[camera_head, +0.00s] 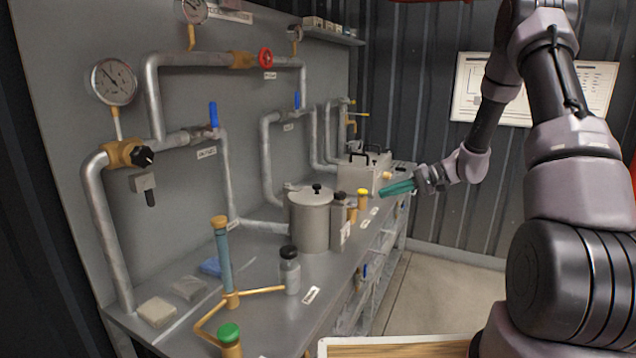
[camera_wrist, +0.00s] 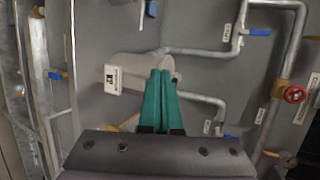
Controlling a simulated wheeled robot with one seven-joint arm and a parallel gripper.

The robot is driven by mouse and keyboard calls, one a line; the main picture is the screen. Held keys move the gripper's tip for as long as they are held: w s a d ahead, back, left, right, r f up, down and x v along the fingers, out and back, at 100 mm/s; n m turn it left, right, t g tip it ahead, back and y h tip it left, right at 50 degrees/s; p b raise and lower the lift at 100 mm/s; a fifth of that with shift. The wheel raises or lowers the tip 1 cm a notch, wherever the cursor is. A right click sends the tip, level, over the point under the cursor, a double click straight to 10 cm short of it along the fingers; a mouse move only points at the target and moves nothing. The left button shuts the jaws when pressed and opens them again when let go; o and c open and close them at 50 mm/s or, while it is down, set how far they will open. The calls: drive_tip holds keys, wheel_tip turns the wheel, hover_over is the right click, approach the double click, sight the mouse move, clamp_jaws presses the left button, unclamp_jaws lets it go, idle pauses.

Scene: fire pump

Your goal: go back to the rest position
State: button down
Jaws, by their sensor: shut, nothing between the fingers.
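My gripper (camera_head: 398,188) has teal fingers and is held in the air near the right end of the bench, pointing left. In the wrist view the two teal fingers (camera_wrist: 158,100) lie side by side, shut with nothing between them. In the head view it is apart from the bench things behind it, and my arm reaches in from the right. The rest position itself is not marked by anything in view.
Pipes with gauges and a red valve wheel (camera_head: 265,58) line the wall. Open floor (camera_head: 440,285) lies right of the bench.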

drive_tip(key=s+d+r+t+h, duration=0.1)
drive_tip(key=s+r+h, duration=0.2)
drive_tip(key=s+r, duration=0.5)
drive_tip(key=s+d+r+t+h, duration=0.2)
drive_tip(key=s+r+h, duration=0.2)
drive_tip(key=s+r, duration=0.5)
drive_tip(key=s+d+r+m+t+h, duration=0.1)
drive_tip(key=s+r+h, duration=0.3)
drive_tip(key=s+r, duration=0.4)
drive_tip(key=s+t, duration=0.1)
drive_tip(key=s, duration=0.3)
drive_tip(key=shift+d+r, duration=0.15)
